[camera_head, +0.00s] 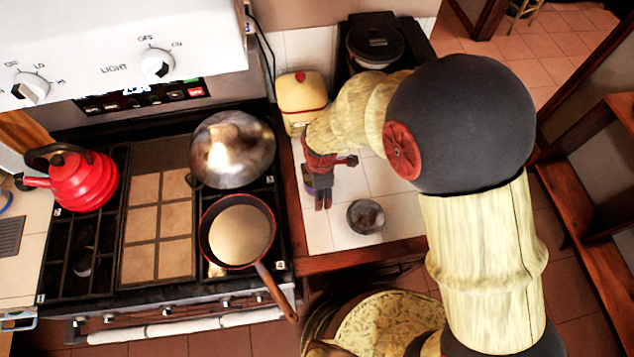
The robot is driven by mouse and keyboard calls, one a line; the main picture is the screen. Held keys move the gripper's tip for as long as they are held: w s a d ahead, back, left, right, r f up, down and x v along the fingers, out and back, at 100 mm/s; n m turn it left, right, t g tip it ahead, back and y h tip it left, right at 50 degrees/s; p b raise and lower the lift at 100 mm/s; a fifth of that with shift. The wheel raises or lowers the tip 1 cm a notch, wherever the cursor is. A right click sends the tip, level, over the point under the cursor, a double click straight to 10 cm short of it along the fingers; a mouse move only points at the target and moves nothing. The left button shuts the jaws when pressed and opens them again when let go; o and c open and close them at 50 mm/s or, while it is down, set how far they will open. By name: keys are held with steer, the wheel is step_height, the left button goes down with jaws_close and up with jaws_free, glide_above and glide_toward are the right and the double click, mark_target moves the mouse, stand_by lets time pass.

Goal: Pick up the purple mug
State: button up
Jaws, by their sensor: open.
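A small patch of purple, which looks like the purple mug (309,184), shows on the white tiled counter (346,240) just left of my gripper. Most of it is hidden behind the gripper, so its handle and full shape cannot be seen. My gripper (323,206) hangs over the counter with its fingers pointing down in the picture. It is open, and its fingers appear close together from this angle. Whether it touches the mug cannot be told.
A dark grey bowl or cup (366,217) stands right of my gripper. A cream canister (301,97) and black coffee maker (374,42) stand behind. The stove at left holds a red kettle (82,182), a domed metal lid (232,149) and a saucepan (240,236).

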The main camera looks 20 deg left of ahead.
steer(key=f, duration=0.5)
steer(key=shift+w+a+f, duration=0.1)
steer(key=shift+w+f, duration=0.05)
steer(key=shift+w, duration=0.25)
steer(key=c, duration=0.3)
jaws_close()
